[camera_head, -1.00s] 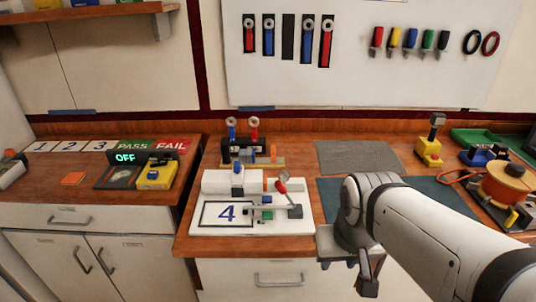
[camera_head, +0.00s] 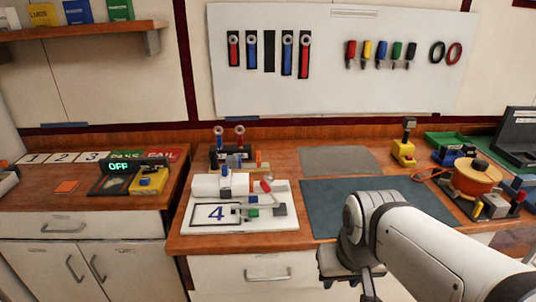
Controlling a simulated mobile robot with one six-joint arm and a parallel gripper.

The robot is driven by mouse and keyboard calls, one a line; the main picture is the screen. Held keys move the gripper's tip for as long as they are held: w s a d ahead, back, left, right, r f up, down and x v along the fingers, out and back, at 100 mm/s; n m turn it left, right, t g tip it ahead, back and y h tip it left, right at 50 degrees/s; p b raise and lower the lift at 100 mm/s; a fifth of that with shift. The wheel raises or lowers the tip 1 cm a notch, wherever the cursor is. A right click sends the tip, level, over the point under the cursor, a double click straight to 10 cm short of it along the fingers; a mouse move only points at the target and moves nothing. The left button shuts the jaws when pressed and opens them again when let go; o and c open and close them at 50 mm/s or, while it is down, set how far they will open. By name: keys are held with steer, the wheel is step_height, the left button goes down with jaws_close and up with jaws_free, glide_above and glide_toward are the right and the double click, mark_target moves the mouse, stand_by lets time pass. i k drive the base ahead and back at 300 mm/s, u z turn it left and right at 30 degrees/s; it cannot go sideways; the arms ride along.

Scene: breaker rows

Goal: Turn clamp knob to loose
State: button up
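A white fixture marked 4 (camera_head: 196,223) stands near the front of the middle counter. I cannot tell which of these is the clamp knob; the parts are small in this view. My gripper (camera_head: 348,281) is to the right of the fixture and low, in front of the counter's front edge. Its fingers look apart, with nothing seen between them, and the lower ends are partly cut off by the picture. It touches nothing on the fixture.
A dark mat (camera_head: 322,212) lies right of the fixture, partly behind my arm. Behind the fixture stands a rack (camera_head: 228,155) with red and blue probes. A grey mat (camera_head: 340,160), a yellow tool (camera_head: 403,150) and an orange reel (camera_head: 477,177) are farther right.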

mark_target(269, 176)
steer(key=i, duration=0.85)
steer(key=u, duration=0.05)
